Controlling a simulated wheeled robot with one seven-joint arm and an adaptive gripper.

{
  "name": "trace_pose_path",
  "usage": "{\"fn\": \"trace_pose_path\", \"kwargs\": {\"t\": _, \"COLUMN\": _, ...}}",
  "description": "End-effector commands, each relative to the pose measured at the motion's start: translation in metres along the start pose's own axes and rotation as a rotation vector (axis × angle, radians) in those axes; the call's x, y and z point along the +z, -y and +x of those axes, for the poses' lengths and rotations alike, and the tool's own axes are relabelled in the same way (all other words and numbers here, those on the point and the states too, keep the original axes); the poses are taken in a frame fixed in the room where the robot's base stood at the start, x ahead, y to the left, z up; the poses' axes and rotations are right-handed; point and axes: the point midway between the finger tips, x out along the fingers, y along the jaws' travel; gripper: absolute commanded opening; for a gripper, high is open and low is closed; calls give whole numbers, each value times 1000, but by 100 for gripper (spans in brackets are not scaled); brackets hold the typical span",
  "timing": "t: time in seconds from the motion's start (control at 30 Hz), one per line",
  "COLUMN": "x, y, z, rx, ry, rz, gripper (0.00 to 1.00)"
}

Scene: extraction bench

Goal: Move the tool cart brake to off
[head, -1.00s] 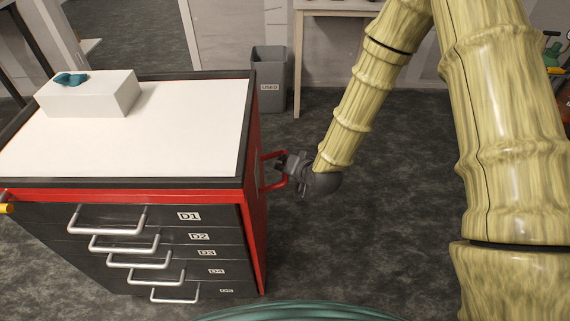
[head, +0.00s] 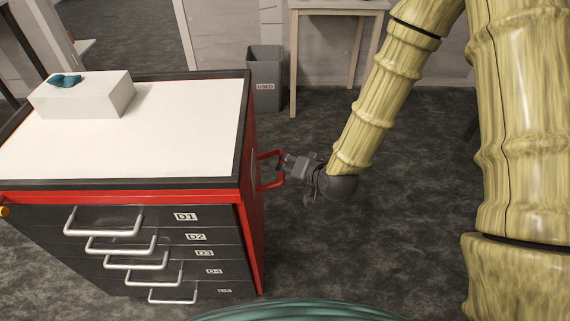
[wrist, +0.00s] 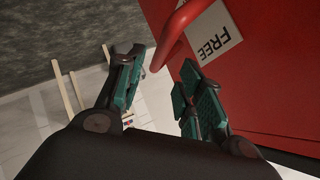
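The tool cart (head: 258,225) stands at the left with dark drawers and a red frame. A red bar handle (head: 279,185) sticks out from its right side. In the wrist view, the red bar (wrist: 176,36) rises from the red side panel beside a white label (wrist: 213,36) reading FREE. I see no separate brake lever. My gripper (head: 287,161) is at the outer end of the bar. In the wrist view my gripper (wrist: 160,75) is open, its green-padded fingers apart and empty, with the bar just beyond the fingertips.
A white box (head: 82,97) with a teal item (head: 64,80) on it stands on the cart top. A grey bin (head: 264,65) marked USED and a pale wooden table (head: 335,5) stand at the back.

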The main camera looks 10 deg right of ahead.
Motion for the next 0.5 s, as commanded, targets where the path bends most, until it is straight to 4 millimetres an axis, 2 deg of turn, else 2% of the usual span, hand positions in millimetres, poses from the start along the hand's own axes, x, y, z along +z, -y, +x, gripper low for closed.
{"fn": "trace_pose_path", "kwargs": {"t": 0.2, "x": 0, "y": 0, "z": -33, "rx": 1, "ry": 0, "rz": 2, "gripper": 37}}
{"fn": "trace_pose_path", "kwargs": {"t": 0.5, "x": 0, "y": 0, "z": -48, "rx": 0, "ry": 0, "rz": 1, "gripper": 37}}
